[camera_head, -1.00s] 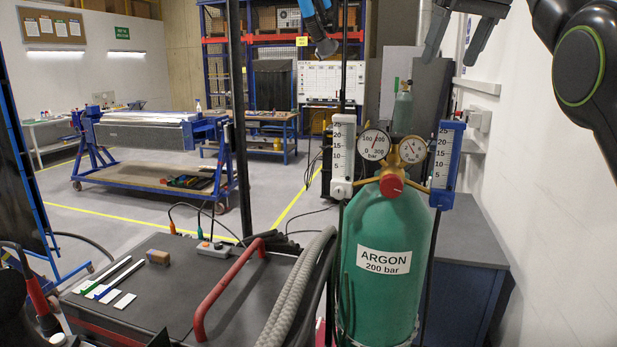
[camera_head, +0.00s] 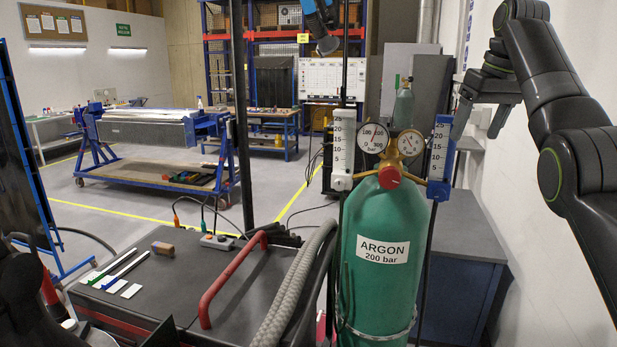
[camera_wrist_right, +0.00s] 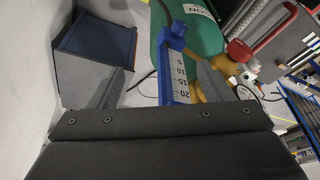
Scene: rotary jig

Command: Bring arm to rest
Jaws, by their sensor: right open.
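My right arm comes in from the right edge in the head view. Its gripper (camera_head: 482,122) points down and is open, with nothing between the fingers. In that view it overlaps the right of the blue-framed flowmeter (camera_head: 440,148) on the green argon cylinder (camera_head: 382,280). In the right wrist view, both fingers of the open gripper (camera_wrist_right: 164,82) stand apart, with the blue flowmeter (camera_wrist_right: 172,60) showing between them, beyond the tips. I cannot tell contact with it. A dark shape fills the lower left corner of the head view; no left jaws can be made out there.
Two gauges (camera_head: 392,141) and a white flowmeter (camera_head: 343,150) sit on top of the cylinder. A dark cabinet (camera_head: 465,235) stands behind it near the white wall. At left is a cart top (camera_head: 180,285) with a red handle (camera_head: 225,280) and thick hoses (camera_head: 297,285).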

